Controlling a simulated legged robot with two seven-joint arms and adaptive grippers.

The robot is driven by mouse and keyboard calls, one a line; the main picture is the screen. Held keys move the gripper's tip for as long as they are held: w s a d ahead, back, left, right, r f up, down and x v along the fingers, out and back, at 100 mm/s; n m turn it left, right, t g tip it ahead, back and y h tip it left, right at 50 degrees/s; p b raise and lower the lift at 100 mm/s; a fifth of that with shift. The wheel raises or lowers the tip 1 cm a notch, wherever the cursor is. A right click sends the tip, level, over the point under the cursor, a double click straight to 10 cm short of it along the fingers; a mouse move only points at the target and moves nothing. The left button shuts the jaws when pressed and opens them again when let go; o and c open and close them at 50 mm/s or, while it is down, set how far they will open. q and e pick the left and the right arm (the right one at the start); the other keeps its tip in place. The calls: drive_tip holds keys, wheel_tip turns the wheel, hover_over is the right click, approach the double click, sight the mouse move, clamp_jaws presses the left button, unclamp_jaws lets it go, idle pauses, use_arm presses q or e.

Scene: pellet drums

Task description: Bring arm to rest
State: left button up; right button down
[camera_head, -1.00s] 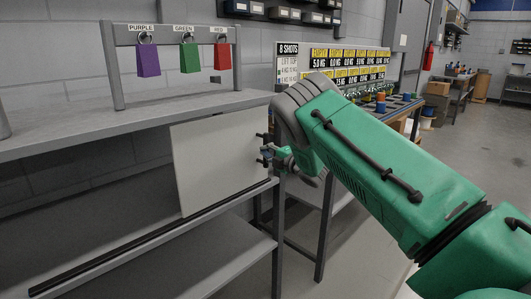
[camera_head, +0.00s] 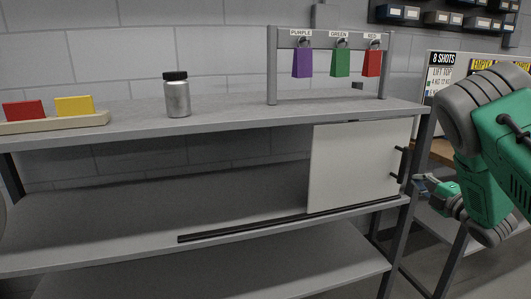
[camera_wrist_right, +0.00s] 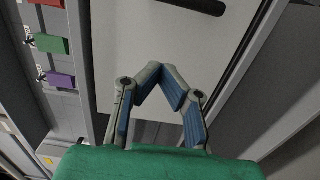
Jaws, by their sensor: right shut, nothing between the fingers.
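My right gripper (camera_head: 422,187) is just right of and slightly below the black handle (camera_head: 397,164) of the white sliding panel (camera_head: 350,170). It seems apart from the handle. In the right wrist view the fingers (camera_wrist_right: 163,76) are shut with nothing between them, with the white panel (camera_wrist_right: 150,30) and its dark handle (camera_wrist_right: 205,6) beyond. My green right arm (camera_head: 490,150) comes in from the right edge of the head view. My left gripper is not in view.
The grey shelf unit (camera_head: 230,112) carries a rack with purple (camera_head: 302,63), green (camera_head: 340,63) and red (camera_head: 371,63) padlocks, a grey bottle (camera_head: 177,97), and a tray (camera_head: 50,123) with red and yellow blocks. The lower shelf (camera_head: 130,225) looks empty.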

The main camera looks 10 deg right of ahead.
drive_tip(key=s+a+f+m+g+h, duration=0.1)
drive_tip(key=s+a+f+m+g, duration=0.45)
drive_tip(key=f, duration=0.65)
drive_tip(key=s+a+f+m+g+h, duration=0.1)
drive_tip(key=s+a+f+m+g, duration=0.2)
drive_tip(key=s+a+f+m, duration=0.55)
drive_tip(key=s+a+f+m+g+y, duration=0.1)
drive_tip(key=s+a+f+g, duration=0.3)
drive_tip(key=s+a, duration=0.4)
drive_tip(key=s+a+f+m+g+y, duration=0.1)
drive_tip(key=s+a+f+g, duration=0.4)
drive_tip(key=s, duration=1.2)
drive_tip(key=a+f+m, duration=0.1)
drive_tip(key=a, duration=0.2)
drive_tip(key=shift+a+f, duration=0.35)
drive_tip(key=shift+f, duration=0.05)
drive_tip(key=shift+a, duration=0.15)
drive_tip(key=shift+a+r, duration=0.1)
drive_tip(key=shift+a, duration=0.1)
drive_tip(key=shift+d, duration=0.1)
